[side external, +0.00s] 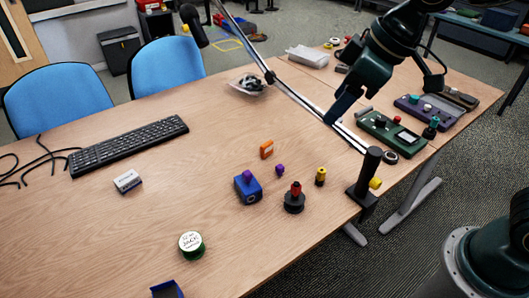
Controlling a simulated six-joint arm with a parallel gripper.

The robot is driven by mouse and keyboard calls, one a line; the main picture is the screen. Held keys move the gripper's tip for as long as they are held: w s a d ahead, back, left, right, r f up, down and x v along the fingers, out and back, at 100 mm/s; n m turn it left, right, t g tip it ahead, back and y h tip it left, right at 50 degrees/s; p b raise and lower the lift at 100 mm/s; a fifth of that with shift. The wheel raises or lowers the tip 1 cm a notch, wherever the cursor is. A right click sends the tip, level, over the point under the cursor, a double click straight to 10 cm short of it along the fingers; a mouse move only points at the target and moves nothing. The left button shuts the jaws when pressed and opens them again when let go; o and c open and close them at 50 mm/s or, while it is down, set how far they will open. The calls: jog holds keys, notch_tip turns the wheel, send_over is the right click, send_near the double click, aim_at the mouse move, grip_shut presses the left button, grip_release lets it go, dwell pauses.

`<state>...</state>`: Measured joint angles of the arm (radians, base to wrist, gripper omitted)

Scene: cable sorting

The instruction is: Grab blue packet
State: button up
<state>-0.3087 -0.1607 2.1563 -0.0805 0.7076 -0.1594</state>
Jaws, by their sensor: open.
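My gripper (332,117) is at the upper right in the side external view, raised over the table. It is open, and I see nothing held in it. A small blue block-like object (252,196) with a purple knob-like top sits on the table, below and to the left of my gripper and apart from it. Another blue item (166,290), with a dark upper face, lies at the bottom edge and is partly cut off. I cannot tell which of these is the blue packet.
The wooden table (110,225) holds a black keyboard (130,145), a white box (128,181), a green-sided tin (191,245), an orange piece (266,149), a red-and-black piece (295,197) and a yellow piece (320,176). A black post (367,172) stands at the right edge. The left-front table is mostly clear.

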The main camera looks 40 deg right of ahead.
jog(key=w+a+f+n, duration=0.3)
jog(key=w+a+f, duration=0.15)
jog(key=a, duration=0.45)
jog(key=n+g+y, duration=0.2)
jog(key=n+g, duration=0.1)
jog(key=n, duration=0.3)
send_near(167, 295)
jog(key=r, duration=0.1)
jog(key=shift+w+d, duration=0.3)
jog(key=shift+w, duration=0.05)
jog(key=shift+f, duration=0.1)
jog(key=shift+x, duration=4.15)
jog(key=shift+s+a+f, duration=0.15)
jog(key=shift+s, duration=0.05)
jog(key=shift+x, duration=2.4)
jog(key=shift+s, duration=0.2)
